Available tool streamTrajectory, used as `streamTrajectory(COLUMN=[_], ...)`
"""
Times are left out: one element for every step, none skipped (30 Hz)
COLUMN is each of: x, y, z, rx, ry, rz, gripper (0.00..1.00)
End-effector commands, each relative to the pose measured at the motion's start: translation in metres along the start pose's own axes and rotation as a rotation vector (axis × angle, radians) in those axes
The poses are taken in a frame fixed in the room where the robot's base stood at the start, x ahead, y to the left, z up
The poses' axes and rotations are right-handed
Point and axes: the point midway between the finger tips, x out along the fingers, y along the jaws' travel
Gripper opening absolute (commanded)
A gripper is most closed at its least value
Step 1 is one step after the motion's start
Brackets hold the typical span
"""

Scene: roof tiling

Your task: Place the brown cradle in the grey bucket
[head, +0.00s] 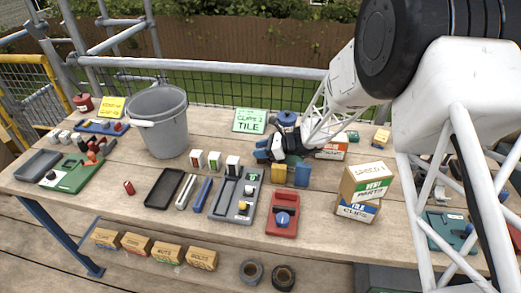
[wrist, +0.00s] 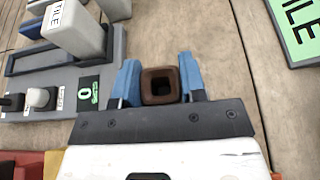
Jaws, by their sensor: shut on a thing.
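The brown cradle (wrist: 160,85) is a small square piece with a dark hollow. In the wrist view it sits between the two blue fingers of my gripper (wrist: 160,80), which is shut on it. In the head view my gripper (head: 264,152) is low over the middle of the table, and I cannot make out the cradle there. The grey bucket (head: 168,133) stands upright on the table, to the left of and farther back than my gripper. Its inside floor is hidden. The bucket does not show in the wrist view.
Yellow and blue blocks (head: 301,175) and stacked boxes (head: 367,183) are on the right.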

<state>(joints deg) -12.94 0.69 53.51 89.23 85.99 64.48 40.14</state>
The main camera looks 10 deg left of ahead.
Motion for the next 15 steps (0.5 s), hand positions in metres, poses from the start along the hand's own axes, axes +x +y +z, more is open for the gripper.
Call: streamTrajectory(x=[-0.0001, -0.0002, -0.0002, -0.0002, -0.0002, -0.0001, 0.0, 0.0002, 0.0005, 0.0008, 0.001, 0.0011, 0.001, 0.001, 0.001], y=[-0.0003, -0.0003, -0.0003, -0.0003, -0.0003, -0.0003, -0.0003, -0.0002, -0.0003, -0.0003, -0.0003, -0.0003, -0.0003, -0.0003, -0.0003], z=[0.0004, 0.0005, 0.0005, 0.0006, 0.0006, 0.0005, 0.0002, -0.0003, -0.001, -0.0016, -0.0022, -0.0024, -0.0022, -0.0022, -0.0022], rx=[-0.001, -0.001, -0.001, -0.001, -0.001, -0.001, -0.001, 0.0, 0.0, 0.0, 0.0, -0.001, -0.001, -0.001, -0.001], ry=[0.0, 0.0, 0.0, 0.0, 0.0, 0.0, 0.0, 0.0, 0.0, 0.0, 0.0, 0.0, 0.0, 0.0, 0.0], rz=[0.0, 0.0, 0.0, 0.0, 0.0, 0.0, 0.0, 0.0, 0.0, 0.0, 0.0, 0.0, 0.0, 0.0, 0.0], gripper=[0.13, 0.13, 0.13, 0.13, 0.13, 0.13, 0.13, 0.13, 0.13, 0.13, 0.13, 0.41, 0.46, 0.5, 0.57])
